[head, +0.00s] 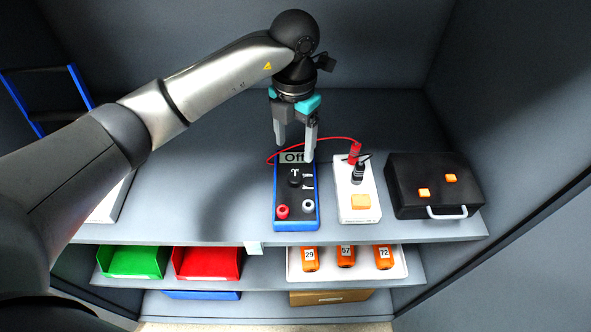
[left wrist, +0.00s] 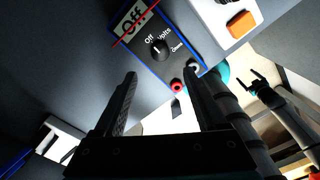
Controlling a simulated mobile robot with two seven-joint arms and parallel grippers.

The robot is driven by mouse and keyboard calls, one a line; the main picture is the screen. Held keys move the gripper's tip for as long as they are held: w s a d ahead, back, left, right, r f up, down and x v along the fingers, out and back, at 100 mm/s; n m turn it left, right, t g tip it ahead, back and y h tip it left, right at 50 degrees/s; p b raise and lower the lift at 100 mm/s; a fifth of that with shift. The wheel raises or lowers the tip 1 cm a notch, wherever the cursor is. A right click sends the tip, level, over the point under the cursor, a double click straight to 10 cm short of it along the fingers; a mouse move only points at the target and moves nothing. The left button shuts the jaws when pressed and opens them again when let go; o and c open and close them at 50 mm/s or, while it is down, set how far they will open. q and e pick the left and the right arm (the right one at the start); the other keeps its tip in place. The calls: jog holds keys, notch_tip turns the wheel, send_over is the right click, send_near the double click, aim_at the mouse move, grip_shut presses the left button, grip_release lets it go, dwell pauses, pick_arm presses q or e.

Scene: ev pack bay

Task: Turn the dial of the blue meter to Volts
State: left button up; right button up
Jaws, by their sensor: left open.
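The blue meter (head: 278,212) lies on the upper shelf, with a dark face, a blue rim, and red and pale sockets at its near end. Its display (head: 291,158) reads Off. Its black dial (head: 294,180) also shows in the left wrist view (left wrist: 159,49), with Off, Volts and Ohms marked around it; its mark appears to be at Off. My left gripper (head: 296,150) is open and empty, pointing down over the meter's display end. In the left wrist view its fingers (left wrist: 161,77) stand apart, short of the dial. My right gripper (left wrist: 258,84) shows small there.
A white box (head: 344,205) with an orange button and red and black plugs stands right of the meter. A black case (head: 430,170) is farther right. Green (head: 133,262) and red (head: 207,263) bins sit below.

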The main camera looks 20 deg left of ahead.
aim_at(295, 177)
pick_arm(q)
notch_tip(295, 177, down, 10)
jog(key=shift+b, duration=0.4)
grip_shut()
dwell(0.5)
